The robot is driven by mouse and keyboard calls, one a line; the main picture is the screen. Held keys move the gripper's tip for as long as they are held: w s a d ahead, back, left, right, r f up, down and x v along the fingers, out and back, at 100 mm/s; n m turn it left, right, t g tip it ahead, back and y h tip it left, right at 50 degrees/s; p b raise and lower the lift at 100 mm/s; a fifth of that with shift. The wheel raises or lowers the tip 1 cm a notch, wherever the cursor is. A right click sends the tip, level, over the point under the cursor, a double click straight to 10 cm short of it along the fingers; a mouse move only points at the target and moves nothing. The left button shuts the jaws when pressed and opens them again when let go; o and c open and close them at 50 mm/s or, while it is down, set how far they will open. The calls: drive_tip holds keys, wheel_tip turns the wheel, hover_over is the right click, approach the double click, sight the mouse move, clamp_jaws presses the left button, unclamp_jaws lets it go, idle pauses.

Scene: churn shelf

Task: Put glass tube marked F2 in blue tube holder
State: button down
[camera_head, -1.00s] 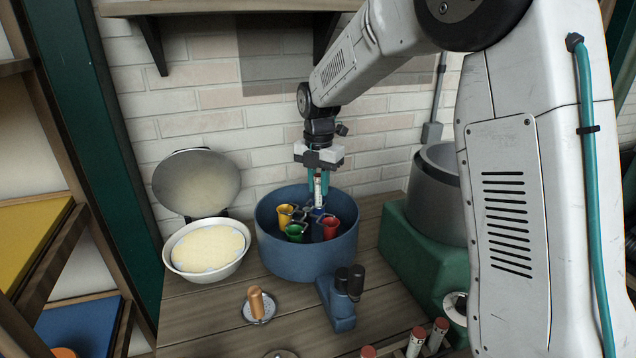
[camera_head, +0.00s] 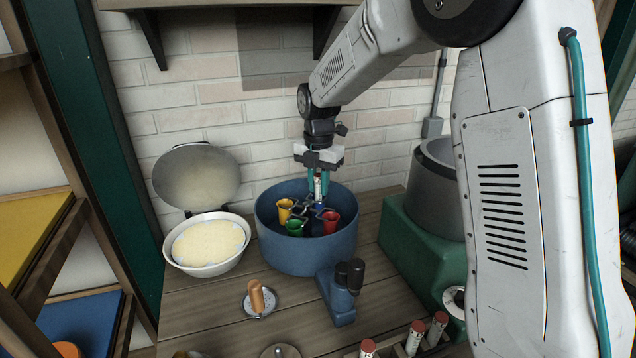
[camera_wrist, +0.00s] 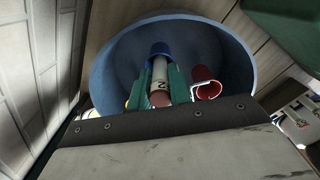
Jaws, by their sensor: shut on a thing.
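My gripper (camera_head: 318,187) is shut on a pale glass tube (camera_head: 318,184) inside the big blue tub (camera_head: 305,250). In the wrist view the tube (camera_wrist: 159,72) has a reddish-brown near end and a dark mark like a "2"; the rest of its marking is hidden. The blue tube holder (camera_wrist: 158,48) is at the tube's far end, and the tube's tip seems to be at or inside its mouth; how deep is unclear. In the head view the blue holder (camera_head: 318,208) is small and partly hidden. The teal fingers (camera_wrist: 174,82) flank the tube.
Yellow (camera_head: 284,211), green (camera_head: 295,227) and red (camera_head: 330,221) holders stand close around in the tub. A lidded white bowl (camera_head: 208,262) is left; a green block with a grey pot (camera_head: 437,190) is right. Several capped tubes (camera_head: 416,335) stand at the front.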

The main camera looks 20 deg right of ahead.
drive_tip(key=shift+f, duration=0.55)
drive_tip(key=c, duration=0.9)
unclamp_jaws()
drive_tip(key=shift+r, duration=0.1)
drive_tip(key=shift+r, duration=4.5)
